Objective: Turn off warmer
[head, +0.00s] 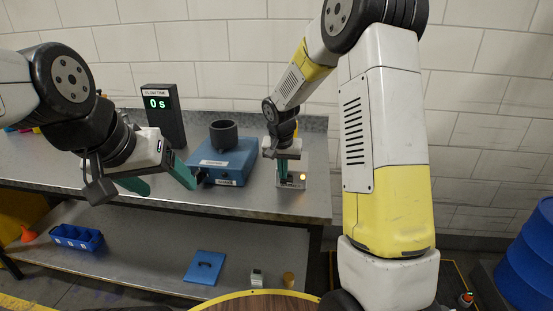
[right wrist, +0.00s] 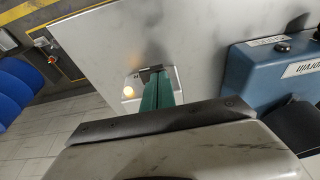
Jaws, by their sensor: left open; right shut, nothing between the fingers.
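The warmer appears to be the blue box (head: 228,162) with a dark round cup-shaped part (head: 223,135) on top; it partly shows in the right wrist view (right wrist: 262,75). To its right is a small light switch plate (head: 299,170) with a lit yellowish lamp (head: 302,177). In the right wrist view the plate's lamp (right wrist: 128,92) glows beside a dark switch part (right wrist: 150,73). My right gripper (head: 282,178) is shut and empty, its green fingertips at the switch; I cannot tell if they touch. My left gripper (head: 166,187) is open and empty, left of the blue box.
A black display (head: 160,103) reading 0 s stands behind on the metal table (head: 120,160). The lower shelf holds a blue bin (head: 76,238) and a blue panel (head: 204,267). A blue drum (head: 530,255) stands at the far right. The tabletop's right edge is near the switch plate.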

